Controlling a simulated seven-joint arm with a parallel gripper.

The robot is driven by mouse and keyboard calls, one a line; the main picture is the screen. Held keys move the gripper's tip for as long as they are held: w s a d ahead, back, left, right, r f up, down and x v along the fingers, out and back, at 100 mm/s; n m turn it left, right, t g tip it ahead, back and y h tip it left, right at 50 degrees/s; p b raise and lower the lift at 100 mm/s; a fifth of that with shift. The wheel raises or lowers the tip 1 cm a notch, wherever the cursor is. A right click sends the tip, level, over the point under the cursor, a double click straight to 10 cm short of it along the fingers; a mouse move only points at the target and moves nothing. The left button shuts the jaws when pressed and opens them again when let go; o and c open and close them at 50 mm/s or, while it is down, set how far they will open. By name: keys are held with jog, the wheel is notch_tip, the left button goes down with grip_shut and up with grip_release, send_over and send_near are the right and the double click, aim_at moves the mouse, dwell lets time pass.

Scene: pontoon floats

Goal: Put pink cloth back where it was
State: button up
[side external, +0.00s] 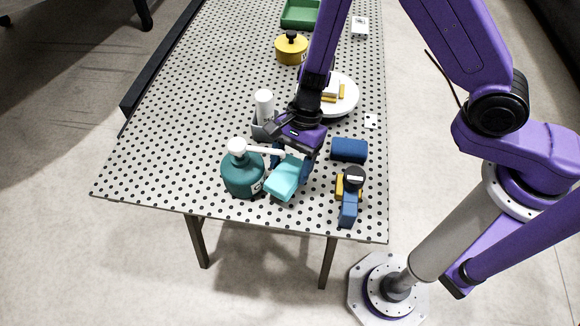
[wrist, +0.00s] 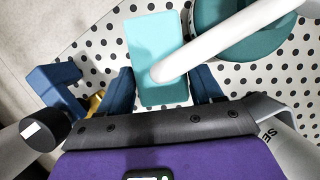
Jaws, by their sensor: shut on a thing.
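I see no pink cloth in either view. My gripper (side external: 291,163) points down near the front of the perforated table and is shut on a turquoise block (side external: 286,180). In the wrist view, the block (wrist: 155,35) lies between the two blue fingers of my gripper (wrist: 163,88). A white pump spout crosses over part of the block there. I cannot tell whether the block touches the table.
A teal pump bottle (side external: 241,176) stands close on the left. A blue roll (side external: 349,150) and a blue, yellow and black tool (side external: 349,212) are on the right. Behind are a grey holder, a white plate (side external: 346,97), a yellow pot (side external: 291,49) and a green tray (side external: 300,14).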

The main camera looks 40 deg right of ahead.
aim_at(294, 163)
jog(key=shift+f, duration=1.55)
jog(key=shift+f, duration=0.15)
jog(key=o, duration=1.1)
jog(key=v, duration=1.2)
jog(key=shift+r, duration=0.2)
